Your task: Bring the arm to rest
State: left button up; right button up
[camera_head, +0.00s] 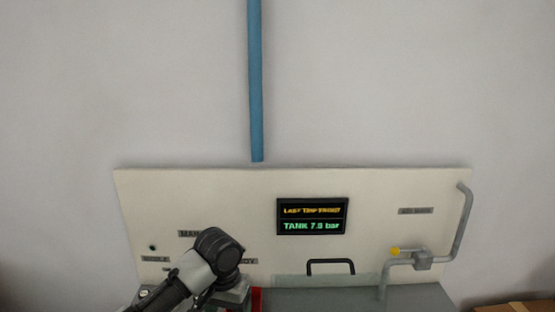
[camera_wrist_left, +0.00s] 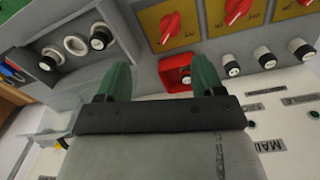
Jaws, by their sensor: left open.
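My left gripper (camera_wrist_left: 160,80) shows in the left wrist view with its two green fingers apart and nothing between them. Its fingers point toward a grey control panel (camera_wrist_left: 140,45) with knobs and switches. A red boxed switch (camera_wrist_left: 176,75) shows between the fingers, beyond them; I cannot tell the distance. In the head view my left arm (camera_head: 212,255) comes in from the lower left and covers part of the labelled cream board. Its fingers cannot be made out there. My right gripper is not in view.
The cream board (camera_head: 200,205) carries a display (camera_head: 312,216) reading "TANK 7.9 bar". A grey pipe with a yellow-ended valve (camera_head: 422,260) is at right. A black handle (camera_head: 331,266) stands at the grey cabinet (camera_head: 350,298). A blue pipe (camera_head: 256,80) hangs above.

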pick_arm(q)
jog(key=s+d+f+m+t+h, duration=0.1)
jog(key=s+d+f+h, duration=0.15)
jog(key=s+f, duration=0.95)
jog(key=s+a+n+t+y, duration=0.1)
jog(key=s+a, duration=0.5)
jog(key=s, duration=0.3)
jog(key=s+a+n+t+y, duration=0.1)
jog(key=s+a+y, duration=0.1)
jog(key=s+a, duration=0.6)
notch_tip(320, 180, down, 24)
jog(key=d, duration=0.1)
jog(key=s+a+f+g, duration=0.2)
jog(key=s+f, duration=1.6)
jog(key=shift+a+f+m, duration=0.2)
jog(key=shift+a+m, duration=0.1)
